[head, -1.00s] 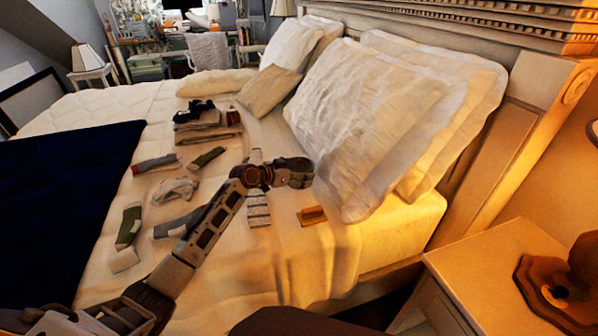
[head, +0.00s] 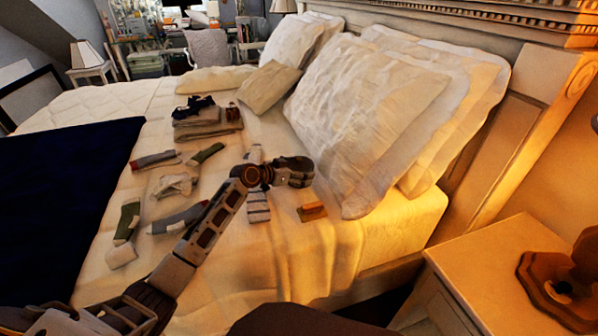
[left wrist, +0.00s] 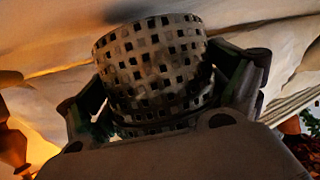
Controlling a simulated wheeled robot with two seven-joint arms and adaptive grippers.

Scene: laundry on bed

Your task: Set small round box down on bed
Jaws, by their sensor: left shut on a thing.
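The small round box (left wrist: 150,65) shows in the left wrist view as a round grey-beige thing with a pattern of dark squares. It sits between the two fingers of my left gripper (left wrist: 165,85), which is shut on it. In the head view my left gripper (head: 300,172) is over the bed (head: 285,255), in front of the large pillows. The box cannot be made out clearly there. Whether it touches the bed I cannot tell. My right gripper is not in view.
Several socks, such as a green one (head: 127,222) and a striped one (head: 258,206), lie on the bed. Folded clothes (head: 207,125) lie farther back. A small wooden-looking brush or block (head: 312,211) lies near the pillow (head: 355,120). A nightstand (head: 480,265) stands at right.

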